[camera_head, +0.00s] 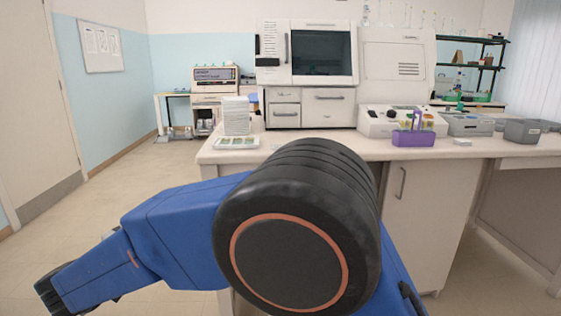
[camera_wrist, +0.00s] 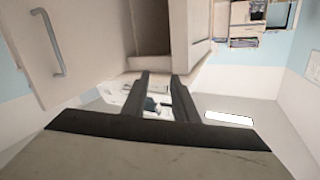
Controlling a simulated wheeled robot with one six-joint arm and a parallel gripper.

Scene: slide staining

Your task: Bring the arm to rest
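My blue arm (camera_head: 185,228) is folded across the front of the head view. Its large black joint cap hides part of the bench front. My gripper shows in the wrist view (camera_wrist: 160,78), with its two dark fingers apart and nothing seen between them. The gripper's fingers cannot be made out in the head view. The wrist view looks past the fingers at pale cabinet faces and a handle (camera_wrist: 52,42).
The white bench (camera_head: 320,150) stands behind my arm. On it are a purple slide rack (camera_head: 413,139), a slide tray (camera_head: 237,143), a white stack (camera_head: 236,115), a large analyser (camera_head: 307,72) and a grey bin (camera_head: 522,131). The floor at the left is clear.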

